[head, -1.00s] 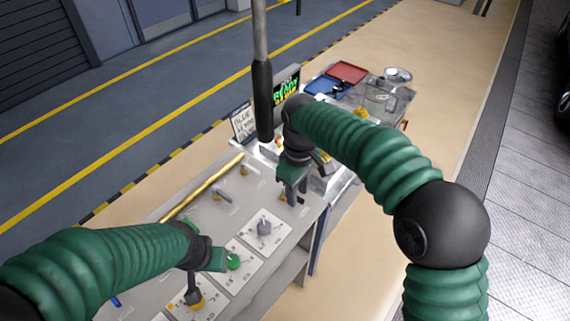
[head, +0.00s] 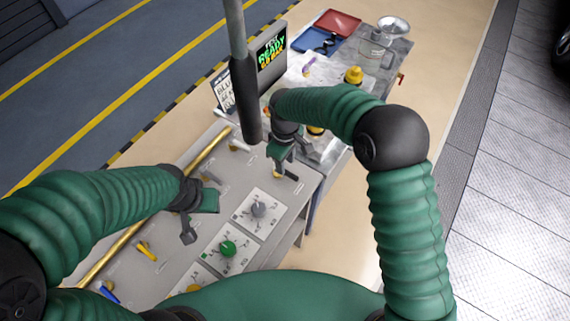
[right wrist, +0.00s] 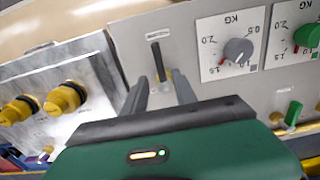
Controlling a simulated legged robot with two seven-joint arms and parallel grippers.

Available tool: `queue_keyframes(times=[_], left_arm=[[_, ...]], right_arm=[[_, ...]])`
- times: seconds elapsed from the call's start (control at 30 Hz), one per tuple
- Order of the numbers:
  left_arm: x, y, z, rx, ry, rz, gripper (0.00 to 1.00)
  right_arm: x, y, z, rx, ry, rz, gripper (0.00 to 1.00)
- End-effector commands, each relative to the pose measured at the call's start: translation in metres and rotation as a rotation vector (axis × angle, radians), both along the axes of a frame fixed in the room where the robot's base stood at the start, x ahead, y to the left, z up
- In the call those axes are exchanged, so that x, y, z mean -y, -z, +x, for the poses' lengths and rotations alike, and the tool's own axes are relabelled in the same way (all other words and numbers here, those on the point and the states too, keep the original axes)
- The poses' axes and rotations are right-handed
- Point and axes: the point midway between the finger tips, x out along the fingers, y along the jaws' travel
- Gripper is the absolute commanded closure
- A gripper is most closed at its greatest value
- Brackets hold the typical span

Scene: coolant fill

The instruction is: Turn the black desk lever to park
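In the head view my right gripper (head: 280,168) is over the desk's right end and largely hides the lever. My left gripper (head: 188,232) hangs over the desk left of the green knob; its fingers are too unclear to judge.
A grey knob (head: 258,209) and a green knob (head: 228,248) sit on white dial plates. A yellow lever (head: 147,251), a blue lever (head: 108,292) and a brass rail (head: 125,238) are to the left. A screen (head: 271,57) reads READY. Blue (head: 322,47) and red (head: 338,22) trays lie behind.

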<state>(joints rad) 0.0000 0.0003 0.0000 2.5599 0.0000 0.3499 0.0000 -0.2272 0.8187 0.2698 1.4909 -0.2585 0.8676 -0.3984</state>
Motion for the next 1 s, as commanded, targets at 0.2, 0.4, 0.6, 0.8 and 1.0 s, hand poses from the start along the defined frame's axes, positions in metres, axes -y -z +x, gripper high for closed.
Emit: queue_keyframes(times=[0.2, 0.4, 0.6, 0.8, 1.0], left_arm=[[0.000, -0.006, 0.000, 0.000, 0.000, 0.000, 0.64], [0.000, -0.006, 0.000, 0.000, 0.000, 0.000, 0.64], [0.000, -0.006, 0.000, 0.000, 0.000, 0.000, 0.64], [0.000, -0.006, 0.000, 0.000, 0.000, 0.000, 0.64], [0.000, -0.006, 0.000, 0.000, 0.000, 0.000, 0.64]], right_arm=[[0.000, 0.028, -0.003, 0.001, -0.001, -0.001, 0.66], [0.000, 0.032, -0.001, 0.002, -0.001, 0.000, 0.66], [0.000, 0.033, -0.001, 0.001, 0.000, 0.000, 0.81], [0.000, 0.032, -0.001, 0.003, 0.000, 0.001, 1.00], [0.000, 0.031, -0.001, 0.004, 0.000, 0.000, 1.00]])
